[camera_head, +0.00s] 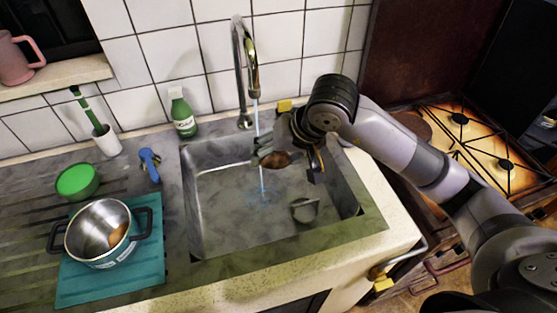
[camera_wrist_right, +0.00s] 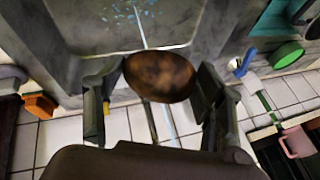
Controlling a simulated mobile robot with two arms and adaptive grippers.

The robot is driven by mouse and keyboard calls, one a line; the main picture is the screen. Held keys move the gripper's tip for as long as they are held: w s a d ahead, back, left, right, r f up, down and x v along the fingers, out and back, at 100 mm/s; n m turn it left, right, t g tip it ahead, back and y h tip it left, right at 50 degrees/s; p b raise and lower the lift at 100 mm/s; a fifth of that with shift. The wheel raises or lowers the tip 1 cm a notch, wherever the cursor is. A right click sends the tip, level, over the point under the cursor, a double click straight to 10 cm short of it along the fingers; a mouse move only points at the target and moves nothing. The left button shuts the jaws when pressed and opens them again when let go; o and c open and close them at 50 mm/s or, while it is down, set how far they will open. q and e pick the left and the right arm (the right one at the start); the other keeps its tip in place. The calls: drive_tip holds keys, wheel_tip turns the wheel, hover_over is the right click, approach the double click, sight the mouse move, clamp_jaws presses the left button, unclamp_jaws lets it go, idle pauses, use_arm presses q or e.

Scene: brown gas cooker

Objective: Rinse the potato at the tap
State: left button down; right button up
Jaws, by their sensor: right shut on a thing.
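The brown potato (camera_head: 277,160) is between the fingers of my right gripper (camera_head: 272,152), which is shut on it. It hangs above the sink basin (camera_head: 215,225). The right wrist view shows the potato (camera_wrist_right: 160,76) between both fingers, with dark patches on its skin. The metal tap (camera_head: 250,65) is running. Its thin water stream (camera_head: 262,180) falls close by the potato and splashes on the basin floor; I cannot tell surely whether it touches the potato. My left gripper is out of view.
A grey cup-like object (camera_head: 305,210) lies in the sink. A pot (camera_head: 90,250) with a brown lump inside stands on a teal mat (camera_head: 140,278) at left. A green bottle (camera_head: 182,115) and a brush holder (camera_head: 107,142) stand behind. A cooker (camera_head: 470,135) is at right.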

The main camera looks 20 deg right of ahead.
drive_tip(key=w+d+f+b, duration=0.1)
drive_tip(key=w+b, duration=0.1)
drive_tip(key=w, duration=0.6)
drive_tip(key=shift+w+f, duration=0.2)
drive_tip(key=shift+f, duration=0.15)
drive_tip(key=shift+d+b, duration=0.2)
drive_tip(key=shift+b, duration=0.15)
drive_tip(key=shift+s+d+b, duration=0.1)
drive_tip(key=shift+d+b, duration=0.25)
drive_tip(key=shift+d, duration=0.15)
drive_tip(key=shift+a, duration=0.2)
drive_tip(key=shift+a+b, duration=0.35)
drive_tip(key=shift+a, duration=0.1)
